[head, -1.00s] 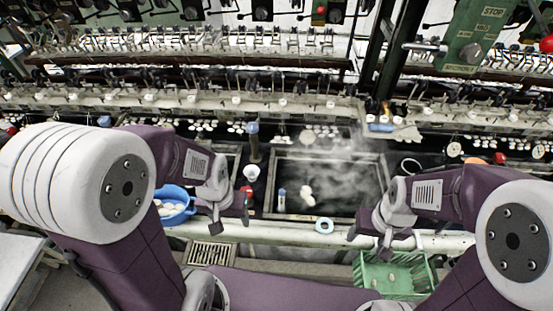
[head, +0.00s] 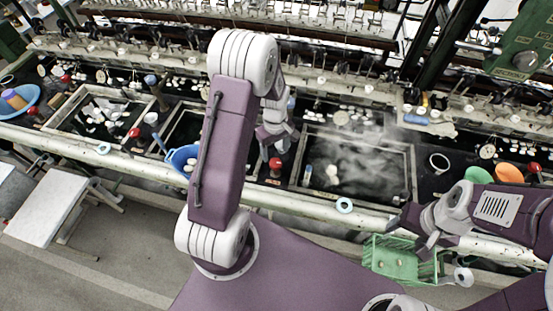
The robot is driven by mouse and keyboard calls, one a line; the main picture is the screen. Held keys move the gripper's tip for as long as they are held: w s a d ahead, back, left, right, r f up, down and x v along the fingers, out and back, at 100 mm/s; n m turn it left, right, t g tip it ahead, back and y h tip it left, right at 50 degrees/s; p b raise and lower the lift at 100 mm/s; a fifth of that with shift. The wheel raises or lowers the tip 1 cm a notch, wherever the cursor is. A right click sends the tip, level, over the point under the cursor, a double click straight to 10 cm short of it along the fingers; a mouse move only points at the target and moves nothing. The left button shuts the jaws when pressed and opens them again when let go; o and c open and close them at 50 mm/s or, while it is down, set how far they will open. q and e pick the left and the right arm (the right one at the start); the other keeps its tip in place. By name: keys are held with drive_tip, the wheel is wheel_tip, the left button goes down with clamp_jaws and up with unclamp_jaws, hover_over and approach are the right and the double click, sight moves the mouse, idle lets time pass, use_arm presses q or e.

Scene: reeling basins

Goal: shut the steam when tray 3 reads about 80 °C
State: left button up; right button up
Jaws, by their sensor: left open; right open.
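A steaming tray (head: 402,196) of dark water lies in the middle of the bench, with a few white cocoons and a small upright blue-and-white float (head: 307,176) at its left. I cannot make out a tray number or a temperature reading. A red knob (head: 276,163) stands just left of this tray. My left gripper (head: 277,143) is open and appears just above that knob; contact cannot be told. My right gripper (head: 416,232) is open and empty over the bench's front edge, near the green basket. Other red knobs stand by the left trays (head: 135,133) and far right (head: 533,168).
A blue bowl (head: 180,158) sits partly behind my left arm. A white-topped stool (head: 45,205) stands on the floor at left.

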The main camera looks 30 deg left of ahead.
sight(276, 162)
use_arm(q)
wheel_tip(276, 162, down, 6)
drive_tip(key=shift+w+f+p, duration=0.1)
drive_tip(key=shift+w+p, duration=0.05)
drive_tip(key=shift+p, duration=0.35)
drive_tip(key=shift+f, duration=0.3)
drive_tip(key=shift+c, duration=0.3)
clamp_jaws()
